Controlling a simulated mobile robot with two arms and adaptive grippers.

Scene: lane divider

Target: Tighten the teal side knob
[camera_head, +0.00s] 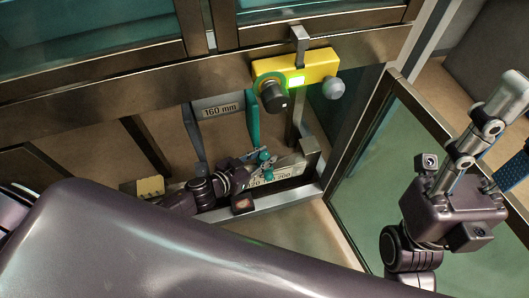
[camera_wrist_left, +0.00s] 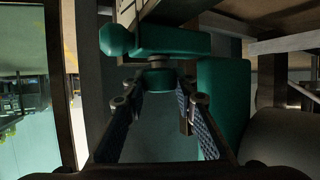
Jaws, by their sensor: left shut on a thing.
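The teal side knob (camera_wrist_left: 160,78) sits between the two fingertips of my left gripper (camera_wrist_left: 158,92) in the left wrist view, under a teal bar with a rounded end. In the head view my left gripper (camera_head: 257,163) reaches teal parts (camera_head: 265,156) low in the frame, below the yellow block. The gripper is shut on the knob; its fingers touch it from both sides. In the head view the knob is small and partly hidden by the fingers. My right gripper (camera_head: 512,128) stands at the right with its fingers apart, away from the knob.
A yellow block (camera_head: 318,66) with a lit green panel, a dark knob (camera_head: 273,98) and a grey knob (camera_head: 333,88) hangs on the rail above. A "160 mm" plate (camera_head: 220,109) is at left. A numbered scale (camera_head: 272,178) lies beside the left gripper. A framed glass panel (camera_head: 385,155) stands at right.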

